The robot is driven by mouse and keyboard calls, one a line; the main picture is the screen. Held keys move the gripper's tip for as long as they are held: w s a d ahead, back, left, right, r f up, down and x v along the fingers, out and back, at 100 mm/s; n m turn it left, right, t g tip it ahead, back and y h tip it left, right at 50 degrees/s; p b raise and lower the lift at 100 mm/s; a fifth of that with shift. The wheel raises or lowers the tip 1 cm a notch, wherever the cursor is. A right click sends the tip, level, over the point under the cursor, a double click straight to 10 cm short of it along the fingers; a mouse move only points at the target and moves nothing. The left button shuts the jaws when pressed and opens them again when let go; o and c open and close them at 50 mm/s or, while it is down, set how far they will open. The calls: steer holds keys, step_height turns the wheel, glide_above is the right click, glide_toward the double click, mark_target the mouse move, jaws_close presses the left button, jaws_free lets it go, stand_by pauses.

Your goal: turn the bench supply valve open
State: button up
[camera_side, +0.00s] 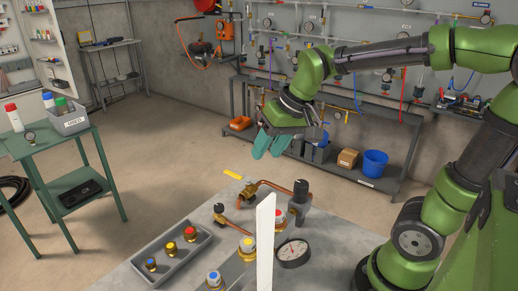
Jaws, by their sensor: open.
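My gripper (269,150) hangs in the air above the far side of the grey bench (165,232), its two teal fingers apart and nothing seen between them. On the bench, brass pipework carries a dark-topped fitting (219,209), a yellow-capped fitting (247,244), a red-capped one (279,216) and a blue-capped one (213,279). I cannot tell which of these is the bench supply valve, or its position. A copper pipe (268,185) runs to a dark upright fitting (299,198). My gripper is apart from all of them.
A white upright panel (265,243) stands in front of part of the pipework. A round gauge (293,253) is at its right. A grey tray (141,258) holds several coloured-top brass fittings. A green table (43,147) stands left, with open floor between.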

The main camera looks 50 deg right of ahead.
mark_target(232, 173)
steer(key=shift+w+d+f+n+g+h, duration=0.4)
steer(key=shift+w+d+n+g, duration=1.15)
steer(key=shift+w, duration=3.2)
steer(key=shift+w+d+f+n+g+h, duration=0.5)
steer(key=shift+w+d, duration=1.85)
steer(key=shift+w, duration=2.4)
steer(key=shift+g, duration=0.25)
step_height(232, 173, down, 16)
steer(key=shift+r, duration=0.1)
jaws_close()
